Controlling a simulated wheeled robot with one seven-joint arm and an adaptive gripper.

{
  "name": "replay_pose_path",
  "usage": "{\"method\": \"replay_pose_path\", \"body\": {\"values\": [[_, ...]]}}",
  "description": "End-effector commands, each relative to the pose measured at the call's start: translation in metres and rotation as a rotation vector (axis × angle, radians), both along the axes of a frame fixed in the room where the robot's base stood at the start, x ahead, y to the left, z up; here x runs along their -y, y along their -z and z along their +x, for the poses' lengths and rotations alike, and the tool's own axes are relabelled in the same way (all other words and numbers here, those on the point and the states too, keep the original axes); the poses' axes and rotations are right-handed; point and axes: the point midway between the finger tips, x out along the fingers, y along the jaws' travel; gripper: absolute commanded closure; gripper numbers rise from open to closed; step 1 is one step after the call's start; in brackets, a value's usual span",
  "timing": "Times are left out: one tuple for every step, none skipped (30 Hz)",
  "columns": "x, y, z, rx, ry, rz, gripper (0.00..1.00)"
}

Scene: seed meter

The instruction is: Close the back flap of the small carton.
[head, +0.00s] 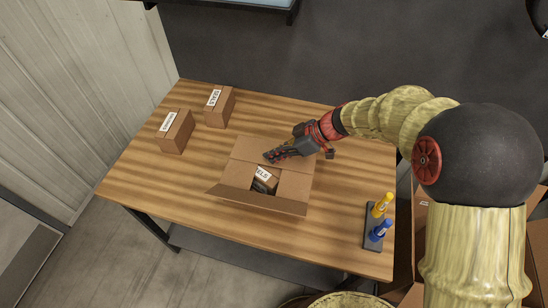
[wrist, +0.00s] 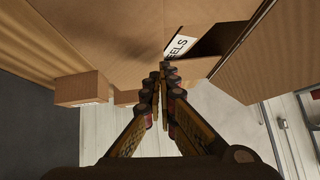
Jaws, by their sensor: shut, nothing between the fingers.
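The small carton (head: 238,178) stands open on the table. A labelled item (head: 263,180) shows inside it through the opening; its label, partly cut off, also shows in the wrist view (wrist: 181,47). The front flap (head: 258,201) leans outward toward the near side. The side flaps lie inward on either side of the opening. The back flap (head: 262,147) is at the far side, partly hidden by my gripper (head: 268,157). My gripper is shut and empty, its fingertips over the carton's back part, beside the opening; I cannot tell whether they touch. In the wrist view the fingertips (wrist: 166,74) are together near the cardboard.
Two closed brown boxes (head: 175,132) (head: 220,107) with labels stand at the back left of the wooden table (head: 130,180). A dark holder (head: 371,228) with a yellow and a blue tool stands at the right front. The table left of the carton is clear.

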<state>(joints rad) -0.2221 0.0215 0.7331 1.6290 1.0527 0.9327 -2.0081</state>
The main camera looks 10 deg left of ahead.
Motion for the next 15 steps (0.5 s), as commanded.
{"method": "replay_pose_path", "body": {"values": [[-0.002, -0.008, 0.003, 0.004, -0.001, 0.001, 1.0], [-0.003, -0.013, 0.005, 0.004, -0.001, 0.0, 1.0], [-0.005, -0.02, 0.007, 0.004, -0.001, 0.0, 1.0], [-0.007, -0.027, 0.009, 0.004, -0.001, 0.0, 1.0], [-0.008, -0.033, 0.011, 0.003, -0.001, -0.001, 1.0], [0.002, -0.039, 0.01, 0.001, 0.003, -0.001, 1.0], [0.007, -0.044, 0.01, 0.001, 0.005, 0.0, 1.0], [0.012, -0.049, 0.01, 0.001, 0.005, 0.0, 1.0], [0.019, -0.055, 0.01, 0.001, 0.005, -0.001, 1.0], [0.023, -0.06, 0.009, 0.001, 0.005, 0.0, 1.0], [0.028, -0.064, 0.009, 0.001, 0.005, 0.0, 1.0], [0.033, -0.07, 0.009, 0.001, 0.005, 0.0, 1.0], [0.037, -0.074, 0.008, 0.001, 0.003, -0.001, 1.0], [0.041, -0.078, 0.008, 0.001, 0.003, -0.001, 1.0], [0.046, -0.082, 0.008, 0.001, 0.003, -0.001, 1.0]]}}
